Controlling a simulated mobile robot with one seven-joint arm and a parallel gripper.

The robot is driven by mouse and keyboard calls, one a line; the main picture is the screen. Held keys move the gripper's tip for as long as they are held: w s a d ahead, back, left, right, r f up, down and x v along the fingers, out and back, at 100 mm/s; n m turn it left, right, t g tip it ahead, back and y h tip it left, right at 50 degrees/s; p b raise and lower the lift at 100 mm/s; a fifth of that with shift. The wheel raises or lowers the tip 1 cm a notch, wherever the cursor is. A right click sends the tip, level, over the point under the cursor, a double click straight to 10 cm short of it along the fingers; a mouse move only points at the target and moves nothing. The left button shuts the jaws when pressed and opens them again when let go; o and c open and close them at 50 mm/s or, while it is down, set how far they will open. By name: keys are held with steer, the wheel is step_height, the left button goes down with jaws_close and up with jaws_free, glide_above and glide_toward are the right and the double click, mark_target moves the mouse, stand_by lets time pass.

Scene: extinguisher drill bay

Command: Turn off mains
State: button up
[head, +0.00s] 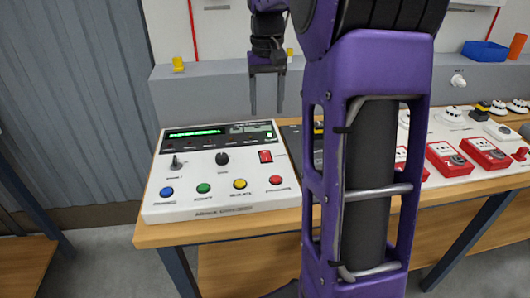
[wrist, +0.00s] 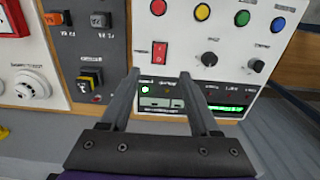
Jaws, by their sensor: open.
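A white control panel (head: 215,180) lies on the wooden bench, with a red rocker switch (head: 266,157) at its right side. The switch also shows in the wrist view (wrist: 160,51), just beyond the fingertips; its small label is too blurred to read surely. The panel's display (head: 196,132) glows green, and a small green lamp (wrist: 145,90) is lit. My gripper (head: 267,110) is open and empty, pointing down above the panel's back right part. In the wrist view my gripper (wrist: 159,75) has its fingers apart, not visibly touching anything.
Several coloured buttons (head: 240,184) and two black knobs (head: 222,158) sit on the panel. A dark button box (wrist: 88,50) stands beside it. Red call points (head: 446,159) and white detectors lie further right. A grey ledge (head: 205,92) runs behind.

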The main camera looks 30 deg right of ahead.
mark_target(267, 159)
step_height(267, 159, down, 14)
steer(key=shift+f+b, duration=0.25)
steer(key=shift+b, duration=1)
jaws_close()
